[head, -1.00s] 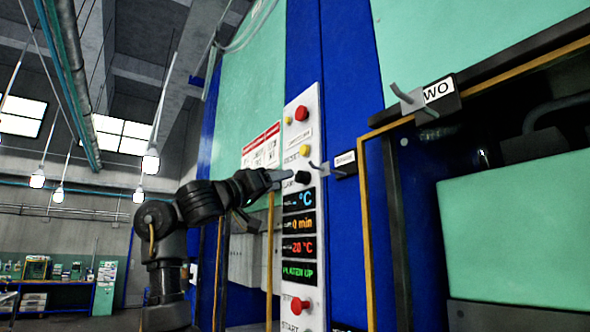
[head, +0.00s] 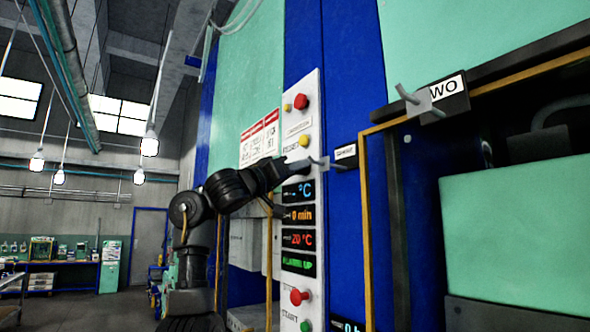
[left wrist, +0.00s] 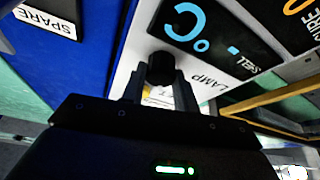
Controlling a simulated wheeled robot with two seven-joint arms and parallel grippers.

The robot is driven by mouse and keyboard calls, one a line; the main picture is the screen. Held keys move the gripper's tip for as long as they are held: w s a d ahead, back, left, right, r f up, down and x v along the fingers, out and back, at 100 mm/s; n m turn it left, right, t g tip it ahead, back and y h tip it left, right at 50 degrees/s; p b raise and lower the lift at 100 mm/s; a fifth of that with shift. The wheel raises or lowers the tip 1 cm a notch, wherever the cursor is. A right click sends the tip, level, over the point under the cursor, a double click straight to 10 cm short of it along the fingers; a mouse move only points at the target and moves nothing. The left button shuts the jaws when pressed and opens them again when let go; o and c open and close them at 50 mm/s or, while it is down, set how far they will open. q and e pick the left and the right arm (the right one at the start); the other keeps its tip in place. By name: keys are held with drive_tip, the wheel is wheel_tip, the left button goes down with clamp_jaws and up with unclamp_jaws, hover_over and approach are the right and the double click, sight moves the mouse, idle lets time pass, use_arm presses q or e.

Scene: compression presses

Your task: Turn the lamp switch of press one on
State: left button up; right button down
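The lamp switch is a black knob (left wrist: 160,68) on a white control panel, with the word LAMP printed beside it in the left wrist view. My left gripper (left wrist: 157,90) is open, with its two fingers on either side of the knob's near end. I cannot tell whether either finger touches it. In the head view my left gripper (head: 290,169) reaches the panel (head: 302,120) just above the blue temperature display, and mostly hides the knob. My right gripper is not in view.
A small sign with a grey hook (head: 345,152) juts out close right of the gripper. A larger hooked sign (head: 447,92) ends in WO.

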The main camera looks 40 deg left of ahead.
use_arm(q)
drive_tip(key=shift+c, duration=1.4)
drive_tip(key=shift+m, duration=0.3)
drive_tip(key=shift+a+m+g+h+p, duration=0.1)
drive_tip(key=shift+m+g+h+p, duration=0.85)
drive_tip(key=shift+m, duration=1.8)
drive_tip(key=shift+a+m+g+h+p, duration=0.1)
drive_tip(key=shift+m+g+h+p, duration=0.35)
drive_tip(key=shift+m+h+p, duration=1.65)
drive_tip(key=shift+m+g+h+p, duration=0.45)
drive_tip(key=shift+m+g+h, duration=0.25)
drive_tip(key=shift+m, duration=2.65)
drive_tip(key=o, duration=1)
